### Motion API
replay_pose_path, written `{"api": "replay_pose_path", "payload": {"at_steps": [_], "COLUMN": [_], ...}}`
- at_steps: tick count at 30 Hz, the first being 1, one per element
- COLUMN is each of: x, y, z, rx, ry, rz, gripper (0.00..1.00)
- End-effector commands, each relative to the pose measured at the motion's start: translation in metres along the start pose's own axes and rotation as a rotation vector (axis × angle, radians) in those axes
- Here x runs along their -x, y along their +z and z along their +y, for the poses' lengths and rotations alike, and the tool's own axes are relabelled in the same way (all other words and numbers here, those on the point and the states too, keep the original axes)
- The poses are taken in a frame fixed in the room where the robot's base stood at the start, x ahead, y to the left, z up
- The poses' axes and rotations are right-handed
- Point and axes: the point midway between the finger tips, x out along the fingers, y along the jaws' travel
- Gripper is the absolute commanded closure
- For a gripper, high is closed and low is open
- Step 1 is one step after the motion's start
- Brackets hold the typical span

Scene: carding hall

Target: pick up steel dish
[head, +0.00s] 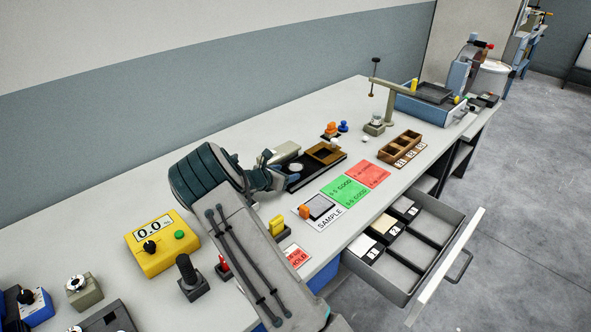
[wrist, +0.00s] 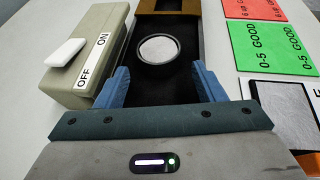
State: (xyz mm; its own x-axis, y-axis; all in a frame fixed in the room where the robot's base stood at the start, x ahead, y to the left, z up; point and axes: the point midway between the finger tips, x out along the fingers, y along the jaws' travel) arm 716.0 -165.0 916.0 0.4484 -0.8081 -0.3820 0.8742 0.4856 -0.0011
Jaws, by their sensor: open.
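The steel dish (wrist: 159,49) is a small round dish with a dark rim and a pale grey inside. It lies on a black tray (wrist: 178,82) in the wrist view, just beyond my fingertips and roughly centred between them. In the head view the steel dish (head: 295,167) is beside my gripper (head: 283,176), partly hidden by it. In the wrist view my gripper (wrist: 162,78) is open, with its two blue fingers apart and nothing between them.
A grey-green box with an OFF/ON switch (wrist: 88,58) stands close left of my fingers. Green (head: 346,190) and red cards lie right. An open drawer (head: 408,247) juts out from the bench front.

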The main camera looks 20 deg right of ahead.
Motion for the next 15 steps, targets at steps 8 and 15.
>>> {"api": "replay_pose_path", "payload": {"at_steps": [8, 15], "x": [-0.032, -0.051], "y": [0.002, 0.0], "z": [0.0, 0.001], "rx": [0.0, -0.001], "ry": [-0.003, 0.0], "rz": [0.001, 0.001], "gripper": [0.37, 0.37]}}
